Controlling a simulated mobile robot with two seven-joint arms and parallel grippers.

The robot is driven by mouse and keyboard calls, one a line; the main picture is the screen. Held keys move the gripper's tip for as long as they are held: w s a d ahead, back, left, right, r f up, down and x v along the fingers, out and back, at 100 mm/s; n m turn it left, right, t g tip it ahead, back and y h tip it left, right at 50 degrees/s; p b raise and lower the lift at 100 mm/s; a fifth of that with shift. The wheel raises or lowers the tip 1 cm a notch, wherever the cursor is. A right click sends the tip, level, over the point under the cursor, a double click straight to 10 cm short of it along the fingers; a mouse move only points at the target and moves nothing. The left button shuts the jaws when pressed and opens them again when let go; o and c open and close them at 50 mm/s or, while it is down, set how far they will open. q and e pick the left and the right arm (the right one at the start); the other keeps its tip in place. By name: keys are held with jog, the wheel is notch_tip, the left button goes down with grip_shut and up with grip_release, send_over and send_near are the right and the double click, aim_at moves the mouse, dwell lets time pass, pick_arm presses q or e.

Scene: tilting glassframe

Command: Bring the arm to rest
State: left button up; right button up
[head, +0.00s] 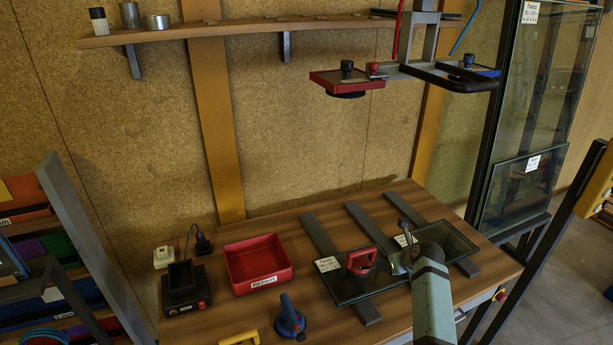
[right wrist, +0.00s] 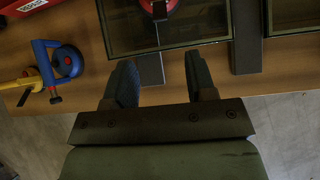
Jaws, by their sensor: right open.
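My right arm comes in from the lower right of the head view. Its gripper (head: 402,262) is above the work table, near the glass panes. In the right wrist view the two dark fingers (right wrist: 161,80) stand apart with nothing between them. A glass pane (head: 350,291) lies on grey bars, with a red suction lifter (head: 361,260) on it. The pane also shows ahead of the fingers in the right wrist view (right wrist: 190,35). A second glass pane (head: 452,238) lies to its right, partly hidden by my arm. My left gripper is not in view.
A red bin (head: 258,264), a black device (head: 183,287) and a blue suction tool (head: 290,318) occupy the table's left part. A hanging frame with red and blue pads (head: 348,80) is above. A glass rack (head: 530,120) stands right.

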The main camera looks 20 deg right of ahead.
jog(key=s+a+f+n+t+h, duration=0.1)
jog(key=s+a+f+n, duration=0.2)
jog(key=s+n, duration=0.45)
jog(key=s+a+f+n+h, duration=0.1)
jog(key=s+a+f+n, duration=0.25)
jog(key=n, duration=0.65)
jog(key=s+a+n+t+y, duration=0.2)
jog(key=s+a+n+y, duration=0.2)
jog(key=s+a+n, duration=1.3)
jog(key=s+n, duration=0.2)
jog(key=n, duration=0.1)
jog(key=shift+s+a+r+n, duration=0.15)
jog(key=shift+s+a+n, duration=0.1)
jog(key=shift+s+n, duration=0.15)
